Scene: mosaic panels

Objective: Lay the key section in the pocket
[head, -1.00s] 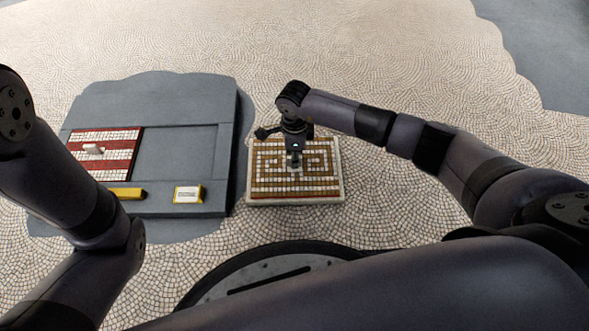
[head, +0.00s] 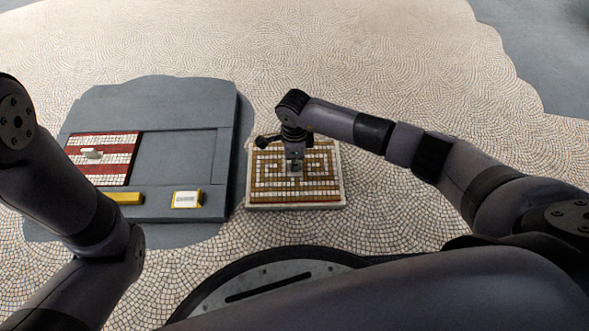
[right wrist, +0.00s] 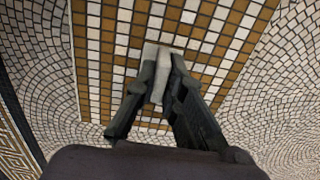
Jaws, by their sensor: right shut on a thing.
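The key section (head: 270,180) is a brown and white mosaic panel with a meander pattern, on a pale low tray (head: 296,207) right of the grey slab. My right gripper (head: 294,165) is over its middle, shut on its small pale handle. In the right wrist view, the fingers (right wrist: 160,82) close on the handle (right wrist: 161,72) from both sides, with the mosaic behind. I cannot tell whether the panel still rests on the tray. The pocket (head: 178,158) is a bare, shallow grey recess in the slab. My left gripper is out of view; only its arm shows.
A red and white striped panel (head: 115,170) with a pale knob (head: 92,153) lies in the slab's left part. A yellow bar (head: 126,198) and a yellow-edged block with a white label (head: 186,199) are at the slab's front edge. The cobbled floor (head: 400,235) around is clear.

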